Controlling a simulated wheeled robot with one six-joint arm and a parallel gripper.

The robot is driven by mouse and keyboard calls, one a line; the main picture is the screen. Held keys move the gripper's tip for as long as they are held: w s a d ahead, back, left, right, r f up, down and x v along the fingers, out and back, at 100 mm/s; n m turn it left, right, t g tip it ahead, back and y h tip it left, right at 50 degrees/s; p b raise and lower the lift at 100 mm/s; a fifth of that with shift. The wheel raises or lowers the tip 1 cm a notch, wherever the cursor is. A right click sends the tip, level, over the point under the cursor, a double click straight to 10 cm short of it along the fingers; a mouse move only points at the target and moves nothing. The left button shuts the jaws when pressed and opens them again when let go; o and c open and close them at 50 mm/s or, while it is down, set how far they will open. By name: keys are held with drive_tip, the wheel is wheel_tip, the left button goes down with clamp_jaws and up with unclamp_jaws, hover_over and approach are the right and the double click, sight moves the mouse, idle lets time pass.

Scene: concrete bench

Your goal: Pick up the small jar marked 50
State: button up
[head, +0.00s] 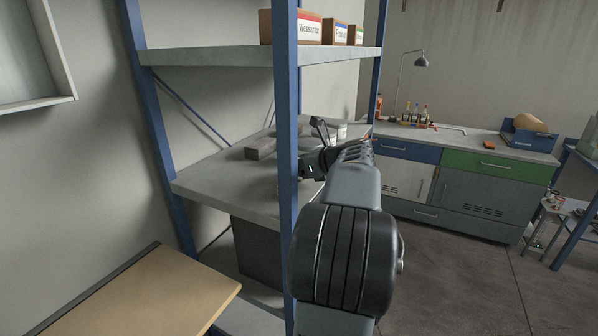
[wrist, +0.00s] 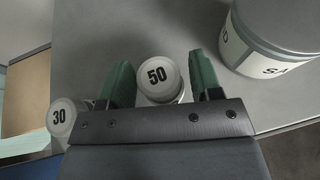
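The small jar marked 50 (wrist: 160,78) has a pale round lid with black digits, seen from above in the wrist view. My gripper (wrist: 161,80) is open, with one green finger on each side of this jar. The left finger is very close to the jar and a narrow gap shows on the right. I cannot tell whether either finger touches it. The jar's lower part is partly hidden by the gripper body. In the head view my gripper (head: 314,165) is over the middle shelf, and the jar cannot be made out there.
A similar jar marked 30 (wrist: 62,113) stands just left of the left finger. A large white jar (wrist: 275,45) with a grey lid stands to the right. The blue shelf post (head: 287,120) stands beside my arm.

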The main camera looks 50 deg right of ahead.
drive_tip(key=c, duration=0.7)
drive_tip(key=shift+c, duration=0.2)
